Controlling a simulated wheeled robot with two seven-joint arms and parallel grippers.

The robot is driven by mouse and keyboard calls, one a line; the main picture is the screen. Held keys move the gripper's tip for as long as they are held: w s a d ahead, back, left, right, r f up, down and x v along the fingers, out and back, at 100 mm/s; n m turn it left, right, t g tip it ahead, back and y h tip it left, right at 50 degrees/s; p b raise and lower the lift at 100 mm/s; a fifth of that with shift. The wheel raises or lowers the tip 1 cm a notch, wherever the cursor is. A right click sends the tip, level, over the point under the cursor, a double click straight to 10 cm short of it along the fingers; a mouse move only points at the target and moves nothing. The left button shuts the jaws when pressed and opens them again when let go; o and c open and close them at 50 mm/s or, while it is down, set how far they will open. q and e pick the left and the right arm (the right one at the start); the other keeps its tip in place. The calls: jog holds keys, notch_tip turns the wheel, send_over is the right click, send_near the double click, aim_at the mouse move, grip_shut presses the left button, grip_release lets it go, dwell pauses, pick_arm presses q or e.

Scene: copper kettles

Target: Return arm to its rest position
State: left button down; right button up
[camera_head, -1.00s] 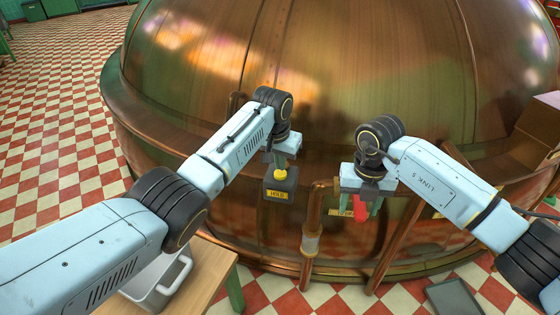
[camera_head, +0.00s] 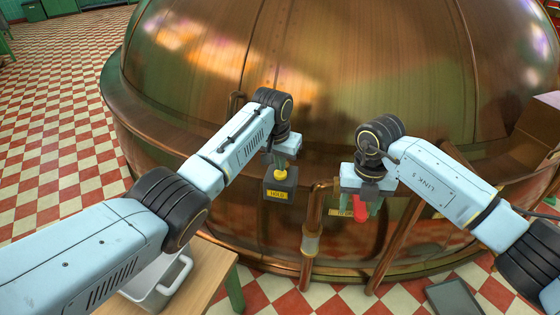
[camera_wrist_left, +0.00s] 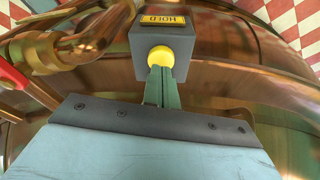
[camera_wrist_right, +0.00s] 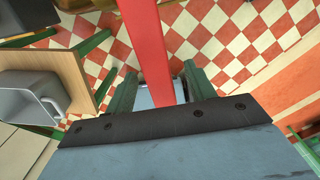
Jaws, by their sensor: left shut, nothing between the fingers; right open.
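My left gripper (camera_wrist_left: 162,72) has its green fingers together and empty. In the left wrist view its tips are at the yellow button (camera_wrist_left: 157,58) on a dark box labelled HOLD (camera_wrist_left: 160,35); I cannot tell whether they touch. The head view shows the box (camera_head: 279,185) below that gripper at the kettle's side. My right gripper (camera_wrist_right: 160,92) is open, its green fingers apart on either side of a red lever (camera_wrist_right: 153,50). The lever's red end (camera_head: 360,208) also shows below that gripper in the head view. I cannot tell whether a finger touches it.
The large copper kettle (camera_head: 330,80) fills the space ahead, with copper pipes (camera_head: 310,243) between the two grippers. A wooden table (camera_head: 212,272) with a grey container (camera_head: 165,285) stands at the lower left. The checkered floor (camera_head: 50,130) is open at the left.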

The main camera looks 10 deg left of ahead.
pick_arm(q)
jog(key=shift+f, duration=0.65)
pick_arm(e)
jog(key=c, duration=1.1)
jog(key=shift+w+d+n, duration=0.2)
jog(key=shift+d+n, duration=0.9)
jog(key=shift+n, duration=0.1)
jog(key=shift+c, duration=0.2)
jog(key=shift+w+d+n, duration=0.2)
jog(key=shift+d+n, duration=0.35)
jog(key=shift+n, duration=0.05)
jog(key=shift+w+d+n, duration=0.2)
jog(key=shift+d+n, duration=0.3)
jog(key=shift+n, duration=0.1)
